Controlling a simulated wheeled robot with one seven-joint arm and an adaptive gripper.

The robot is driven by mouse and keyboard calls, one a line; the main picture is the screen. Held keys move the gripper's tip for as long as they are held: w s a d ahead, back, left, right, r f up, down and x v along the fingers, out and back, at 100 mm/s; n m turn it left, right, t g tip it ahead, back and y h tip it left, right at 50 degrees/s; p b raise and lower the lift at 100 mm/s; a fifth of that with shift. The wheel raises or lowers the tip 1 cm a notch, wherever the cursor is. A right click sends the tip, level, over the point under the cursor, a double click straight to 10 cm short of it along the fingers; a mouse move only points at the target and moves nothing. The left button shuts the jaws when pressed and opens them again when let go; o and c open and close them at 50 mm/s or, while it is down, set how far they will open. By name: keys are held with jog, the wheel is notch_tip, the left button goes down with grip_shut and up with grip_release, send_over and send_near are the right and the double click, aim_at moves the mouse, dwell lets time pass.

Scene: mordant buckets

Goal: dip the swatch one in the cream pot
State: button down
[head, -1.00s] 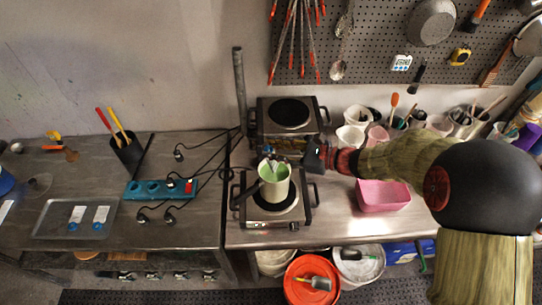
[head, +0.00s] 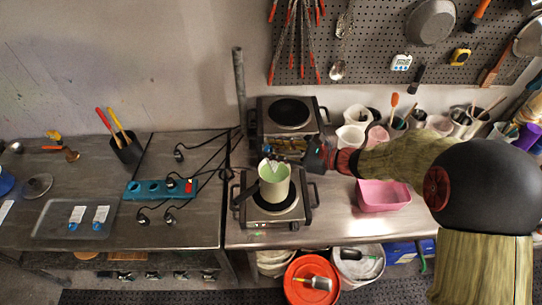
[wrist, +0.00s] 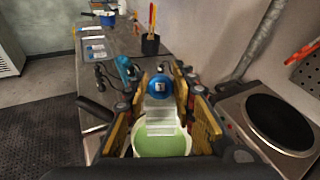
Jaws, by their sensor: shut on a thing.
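The cream pot (head: 273,188) stands on the front hotplate, with green liquid inside; it also shows in the wrist view (wrist: 160,146). My gripper (wrist: 160,96) is directly above the pot and points down. It is shut on a swatch (wrist: 160,115), a pale strip with a blue round holder (wrist: 160,87) between the yellow-padded fingers. The swatch hangs over the pot opening. Whether its lower end touches the liquid I cannot tell. In the head view my gripper (head: 282,157) partly covers the swatch's top.
A tray (head: 45,220) at the left holds two more swatches with blue holders. A second hotplate (head: 290,115) stands behind the pot. A pink basin (head: 384,196) is to the right. Cables and a blue power strip (head: 160,189) lie left of the pot.

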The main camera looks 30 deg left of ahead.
aim_at(274, 169)
jog(key=shift+f, duration=0.1)
jog(key=shift+w+d+f+b, duration=0.1)
jog(key=shift+w+f+b, duration=0.05)
jog(key=shift+f+b, duration=1.35)
jog(key=shift+w+d+f+b, duration=0.1)
jog(key=shift+f+b, duration=0.95)
jog(key=shift+f, duration=0.9)
jog(key=shift+w+f+b, duration=0.15)
jog(key=shift+f+b, duration=1.1)
jog(key=shift+f, duration=0.5)
jog(key=shift+w, duration=0.2)
jog(key=shift+w+d, duration=0.1)
jog(key=shift+w, duration=0.1)
jog(key=shift+s, duration=0.1)
jog(key=shift+s+a, duration=0.25)
jog(key=shift+s, duration=0.45)
jog(key=shift+w+d, duration=0.25)
jog(key=shift+w, duration=0.6)
